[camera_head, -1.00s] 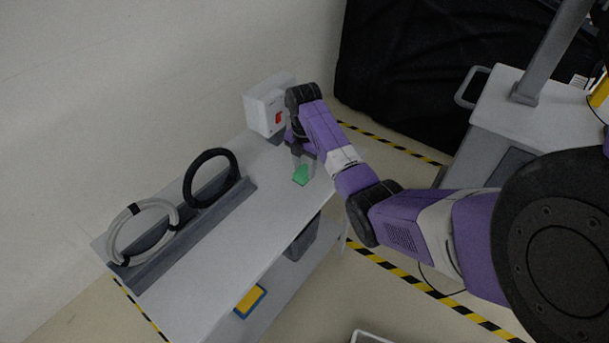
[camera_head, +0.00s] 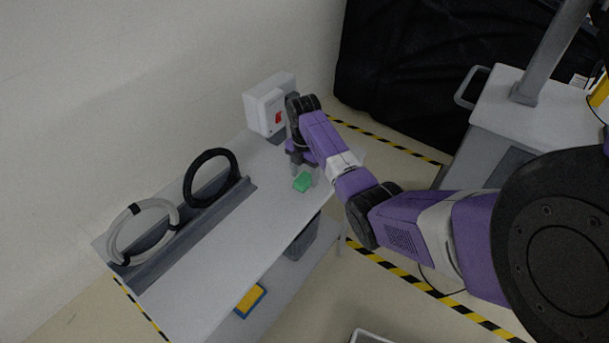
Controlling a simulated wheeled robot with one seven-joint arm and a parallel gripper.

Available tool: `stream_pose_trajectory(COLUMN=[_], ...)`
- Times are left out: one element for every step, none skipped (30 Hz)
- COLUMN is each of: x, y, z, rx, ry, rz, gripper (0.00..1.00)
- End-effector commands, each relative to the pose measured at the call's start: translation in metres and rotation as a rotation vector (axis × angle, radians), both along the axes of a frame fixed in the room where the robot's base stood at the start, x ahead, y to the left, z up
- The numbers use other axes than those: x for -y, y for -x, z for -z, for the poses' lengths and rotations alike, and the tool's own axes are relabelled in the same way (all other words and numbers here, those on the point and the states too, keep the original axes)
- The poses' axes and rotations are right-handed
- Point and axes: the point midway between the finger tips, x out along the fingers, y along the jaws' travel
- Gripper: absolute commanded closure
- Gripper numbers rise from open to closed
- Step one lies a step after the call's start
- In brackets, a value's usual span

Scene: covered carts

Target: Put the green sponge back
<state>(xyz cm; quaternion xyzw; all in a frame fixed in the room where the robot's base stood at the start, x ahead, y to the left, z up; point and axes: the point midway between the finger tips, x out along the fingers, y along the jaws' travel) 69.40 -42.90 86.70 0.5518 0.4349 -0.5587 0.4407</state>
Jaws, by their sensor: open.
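The green sponge (camera_head: 302,182) lies on the white top of a long bench (camera_head: 240,240), near its right front edge. My gripper (camera_head: 304,176) points down at the sponge with its fingers open. One finger shows left of the sponge and the other right of it. Whether the fingers touch the sponge is too small to tell.
A white box with a red switch (camera_head: 268,108) stands behind my gripper. A black coil (camera_head: 211,178) and a grey coil (camera_head: 142,231) stand in a grey rack on the left. A white cart (camera_head: 500,105) is at right.

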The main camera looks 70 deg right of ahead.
Motion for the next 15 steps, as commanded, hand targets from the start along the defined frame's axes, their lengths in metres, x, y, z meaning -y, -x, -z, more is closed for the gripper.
stream_pose_trajectory(x=[0.001, 0.001, 0.001, 0.001, 0.001, 0.001, 0.001, 0.001, 0.001, 0.001, 0.001, 0.000, 0.000, 0.000, 0.000], y=[-0.001, -0.001, -0.001, -0.001, -0.001, -0.001, -0.001, -0.001, -0.001, -0.001, -0.001, -0.001, -0.001, -0.001, -0.001], z=[-0.004, -0.007, -0.012, -0.017, -0.022, -0.030, -0.036, -0.043, -0.052, -0.058, -0.064, -0.073, -0.078, -0.084, -0.092], rx=[0.002, 0.002, 0.003, 0.003, 0.003, 0.003, 0.004, 0.004, 0.004, 0.004, 0.004, 0.003, 0.004, 0.004, 0.003], ry=[0.001, 0.001, 0.003, 0.003, 0.003, 0.003, 0.004, 0.004, 0.004, 0.005, 0.005, 0.004, 0.004, 0.004, 0.003], rz=[0.000, 0.000, 0.000, 0.000, 0.001, 0.000, 0.000, 0.000, 0.000, 0.000, 0.000, 0.000, -0.001, -0.001, -0.001], gripper=[0.39, 0.39, 0.39, 0.39, 0.39, 0.39, 0.39, 0.39, 0.39, 0.39, 0.39, 0.39, 0.39, 0.39, 0.39])
